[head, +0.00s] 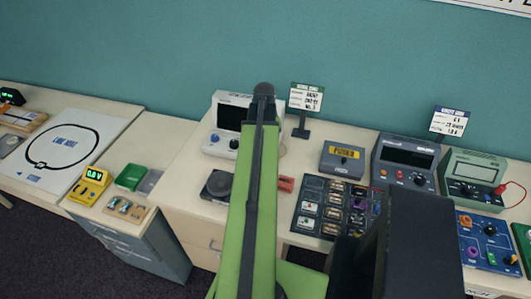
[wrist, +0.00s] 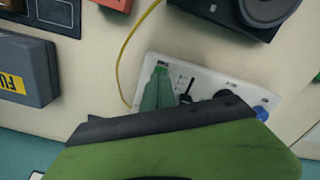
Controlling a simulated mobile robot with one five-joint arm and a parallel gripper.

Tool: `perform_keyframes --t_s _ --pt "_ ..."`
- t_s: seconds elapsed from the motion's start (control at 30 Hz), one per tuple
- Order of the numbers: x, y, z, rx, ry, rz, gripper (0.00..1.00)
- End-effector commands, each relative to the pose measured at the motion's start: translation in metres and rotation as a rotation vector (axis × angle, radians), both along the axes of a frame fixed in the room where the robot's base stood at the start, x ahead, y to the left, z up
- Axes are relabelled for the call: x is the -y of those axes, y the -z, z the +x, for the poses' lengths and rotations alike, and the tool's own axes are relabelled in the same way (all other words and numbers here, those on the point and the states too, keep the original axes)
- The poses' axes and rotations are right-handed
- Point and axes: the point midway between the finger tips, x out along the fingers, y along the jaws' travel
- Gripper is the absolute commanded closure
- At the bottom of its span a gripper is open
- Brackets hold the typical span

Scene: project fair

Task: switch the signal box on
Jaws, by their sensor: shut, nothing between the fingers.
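The signal box appears to be the white box (head: 215,149) with a dark screen (head: 231,117) and a row of knobs. My arm covers its right part in the head view. In the wrist view its white panel (wrist: 205,80) shows a small dark lever switch (wrist: 186,90), a black knob (wrist: 226,95) and a blue knob (wrist: 261,113). My gripper (wrist: 162,72) is shut and empty, its green fingers over the panel just left of the lever. I cannot tell whether they touch it. The gripper is hidden in the head view.
A black round-topped speaker (head: 217,185) and a red block (head: 286,184) lie in front of the box. A yellow cable (wrist: 121,62) runs beside the panel. A grey fuse box (head: 342,158), a sign (head: 306,98) and a parts tray (head: 309,228) stand to the right.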

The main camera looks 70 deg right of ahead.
Motion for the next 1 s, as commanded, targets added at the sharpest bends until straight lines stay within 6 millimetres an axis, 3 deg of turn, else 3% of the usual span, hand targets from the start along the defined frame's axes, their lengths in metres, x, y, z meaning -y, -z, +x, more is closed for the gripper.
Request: perform_keyframes --t_s 1.0 --pt "0.0001 0.0093 -0.0004 0.0 0.001 0.0 1.0"
